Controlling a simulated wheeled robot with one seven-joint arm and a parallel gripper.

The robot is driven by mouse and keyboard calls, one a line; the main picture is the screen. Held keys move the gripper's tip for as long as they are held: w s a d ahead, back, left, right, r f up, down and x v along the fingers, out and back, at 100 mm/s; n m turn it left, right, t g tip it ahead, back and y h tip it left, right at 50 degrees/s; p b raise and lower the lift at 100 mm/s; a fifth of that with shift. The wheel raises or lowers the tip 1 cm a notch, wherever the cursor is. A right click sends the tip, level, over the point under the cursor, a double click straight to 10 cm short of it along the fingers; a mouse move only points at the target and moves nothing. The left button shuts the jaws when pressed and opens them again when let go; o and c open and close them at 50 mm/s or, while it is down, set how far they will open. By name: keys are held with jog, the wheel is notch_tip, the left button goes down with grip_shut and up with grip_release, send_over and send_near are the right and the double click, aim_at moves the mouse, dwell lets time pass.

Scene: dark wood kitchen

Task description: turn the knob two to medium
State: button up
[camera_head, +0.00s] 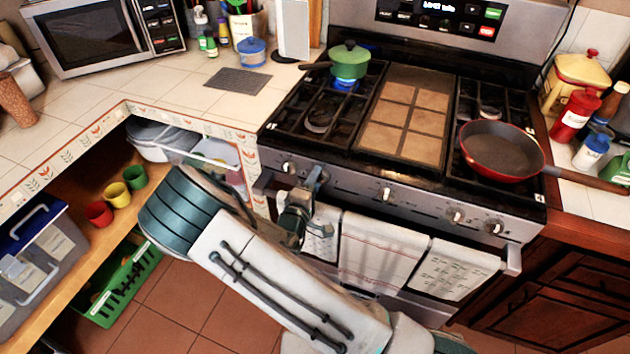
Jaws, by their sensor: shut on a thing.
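The stove's control panel (425,207) has a row of knobs along its front. The leftmost knob (290,167) shows just left of my gripper. A middle knob (387,194) and two right knobs (456,214) are clear of it. My gripper (316,175) is at the panel, just right of the leftmost knob, and is shut on knob two, which it hides. The knob's setting cannot be read. A blue flame (345,85) shows under the green pot (349,60) on the back left burner.
A red pan (499,150) sits on the right burners, its handle over the right counter. Towels (382,252) hang from the oven handle below the panel. An open shelf with cups (117,194) and a green crate (122,285) lie left of my arm.

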dwell(0.3)
jog(key=o, duration=0.9)
jog(key=shift+o, duration=0.2)
jog(key=shift+s, duration=0.1)
jog(key=b+v, duration=0.1)
jog(key=v, duration=1.2)
jog(key=shift+s, duration=0.35)
jog(key=shift+a, duration=0.1)
